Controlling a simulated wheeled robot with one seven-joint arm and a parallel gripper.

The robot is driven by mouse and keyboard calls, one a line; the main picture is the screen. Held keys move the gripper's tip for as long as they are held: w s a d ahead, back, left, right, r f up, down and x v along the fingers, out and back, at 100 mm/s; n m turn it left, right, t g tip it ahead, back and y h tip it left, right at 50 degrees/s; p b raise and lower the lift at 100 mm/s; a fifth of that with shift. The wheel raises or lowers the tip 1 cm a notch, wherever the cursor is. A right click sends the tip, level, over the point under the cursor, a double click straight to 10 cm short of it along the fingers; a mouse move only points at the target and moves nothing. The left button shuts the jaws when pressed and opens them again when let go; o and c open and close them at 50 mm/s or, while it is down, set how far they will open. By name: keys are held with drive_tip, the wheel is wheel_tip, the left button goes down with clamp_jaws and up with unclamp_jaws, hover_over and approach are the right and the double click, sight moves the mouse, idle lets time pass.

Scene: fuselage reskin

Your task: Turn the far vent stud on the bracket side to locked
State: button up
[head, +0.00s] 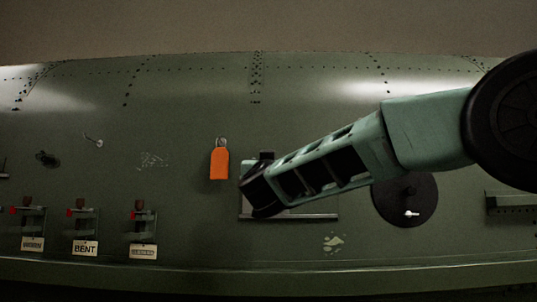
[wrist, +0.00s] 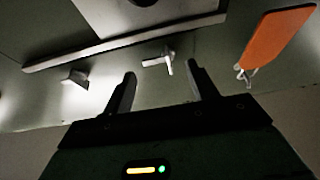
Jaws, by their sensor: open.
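My gripper (wrist: 160,80) is open and empty in the wrist view, one finger on each side. A small pale stud with a lever-like handle (wrist: 158,62) stands on the green skin just beyond the fingertips, roughly between them and apart from both. A small angled metal tab (wrist: 75,77) sits to its left. A flat panel with a straight metal edge (wrist: 120,48) lies beyond the stud. In the head view, my dark gripper body covers much of a pale plate with a ledge (head: 310,216); the stud and fingertips are hidden there. I cannot read the stud's locked mark.
An orange tag (head: 219,164) hangs beside the plate and shows at right in the wrist view (wrist: 275,38). A dark round cover with a silver stud (head: 405,190) is right of it. Labelled brackets, one "BENT" (head: 85,247), stand lower left. Another small stud (head: 94,140) is upper left.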

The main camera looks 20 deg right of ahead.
drive_tip(key=shift+w+d+r, duration=0.2)
drive_tip(key=shift+w+r, duration=0.05)
drive_tip(key=shift+w, duration=0.3)
drive_tip(key=c, duration=1)
